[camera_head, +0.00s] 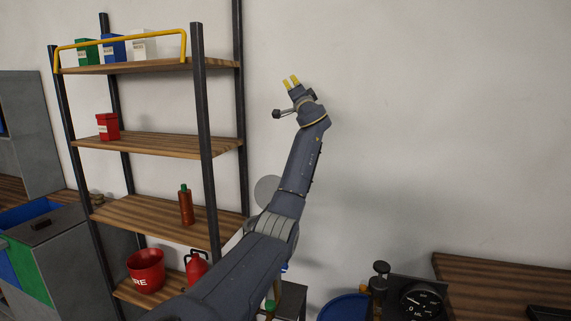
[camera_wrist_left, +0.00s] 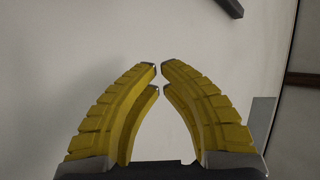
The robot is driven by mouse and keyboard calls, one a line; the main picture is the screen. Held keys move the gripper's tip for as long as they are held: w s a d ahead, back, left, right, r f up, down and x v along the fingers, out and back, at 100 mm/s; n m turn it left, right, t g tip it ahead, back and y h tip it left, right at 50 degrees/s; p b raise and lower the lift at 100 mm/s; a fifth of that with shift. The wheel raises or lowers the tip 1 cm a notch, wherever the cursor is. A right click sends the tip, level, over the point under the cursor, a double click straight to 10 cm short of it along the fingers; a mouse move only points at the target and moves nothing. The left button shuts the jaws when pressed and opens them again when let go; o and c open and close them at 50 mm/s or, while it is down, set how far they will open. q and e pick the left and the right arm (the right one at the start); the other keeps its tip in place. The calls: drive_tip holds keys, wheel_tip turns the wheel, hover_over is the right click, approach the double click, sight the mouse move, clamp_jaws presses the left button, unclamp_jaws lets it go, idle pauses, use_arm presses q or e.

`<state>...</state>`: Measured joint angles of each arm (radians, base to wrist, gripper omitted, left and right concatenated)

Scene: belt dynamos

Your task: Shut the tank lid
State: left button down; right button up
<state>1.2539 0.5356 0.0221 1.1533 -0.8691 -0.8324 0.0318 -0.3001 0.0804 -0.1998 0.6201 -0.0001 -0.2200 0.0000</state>
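A grey round disc (camera_head: 267,190) stands on edge behind my left arm, beside the shelf rack. It may be the raised tank lid, but I cannot tell for sure. My arm hides what is below the disc, and I cannot make out the tank itself. My left gripper (camera_head: 291,80) is raised in front of the bare wall, well above the disc and apart from it. In the left wrist view its yellow fingers (camera_wrist_left: 159,75) curve together, with their tips almost meeting and nothing between them. My right gripper is in neither view.
A shelf rack (camera_head: 203,130) holds boxes, a red can (camera_head: 108,126), a brown bottle (camera_head: 186,205) and a red bucket (camera_head: 146,270). A blue round container (camera_head: 344,308) and a black gauge (camera_head: 421,302) stand lower right, near a wooden surface (camera_head: 500,285). The air at upper right is clear.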

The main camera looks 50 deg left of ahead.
use_arm(q)
drive_tip(key=w+d+f+g+h, duration=0.1)
drive_tip(key=d+f+g, duration=0.15)
drive_tip(key=f, duration=0.75)
drive_tip(key=w+d+f+g+h, duration=0.15)
drive_tip(key=f+g, duration=0.25)
drive_tip(key=f, duration=0.6)
drive_tip(key=s+d+f+m+g+h, duration=0.1)
drive_tip(key=s+d+f+g, duration=0.2)
drive_tip(key=f, duration=0.4)
drive_tip(key=s+d+f+m+g+h, duration=0.1)
drive_tip(key=d+f+g, duration=0.25)
drive_tip(key=f, duration=0.25)
drive_tip(key=s+a, duration=0.5)
drive_tip(key=a, duration=0.2)
drive_tip(key=shift+s+f+t, duration=0.15)
drive_tip(key=shift+t, duration=0.15)
drive_tip(key=shift+a, duration=0.1)
drive_tip(key=shift+n, duration=0.3)
drive_tip(key=shift+s+r+n+y, duration=0.25)
drive_tip(key=shift+r+n, duration=0.05)
